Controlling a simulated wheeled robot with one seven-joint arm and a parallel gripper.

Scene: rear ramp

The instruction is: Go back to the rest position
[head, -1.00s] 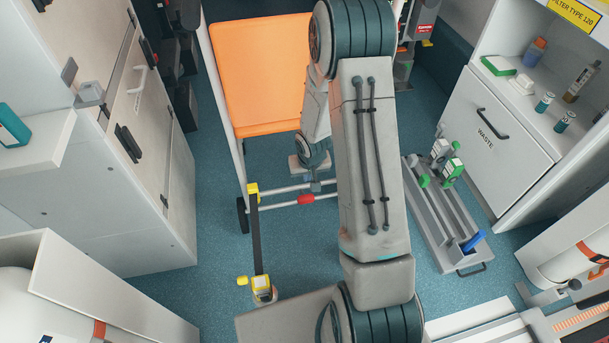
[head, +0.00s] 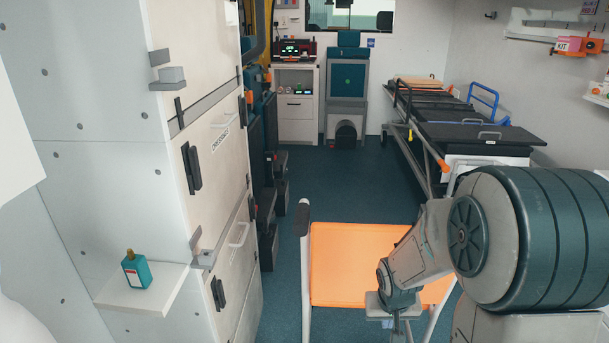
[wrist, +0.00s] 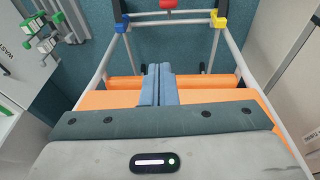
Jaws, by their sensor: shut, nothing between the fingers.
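My gripper shows in the wrist view (wrist: 157,84) as two blue-grey fingers pressed together with nothing between them. It is over an orange chair (wrist: 110,90) with a pale tubular frame. In the head view my arm folds in from the lower right, its wrist in front of the orange chair (head: 350,262). The fingertips are not clear in the head view.
A cabinet (head: 215,135) stands on the left, with a shelf (head: 165,295) carrying a teal bottle (head: 136,270). A stretcher (head: 470,135) stands at the back right. Blue floor (head: 340,185) lies open between them. A grey tray (wrist: 72,20) shows in the wrist view.

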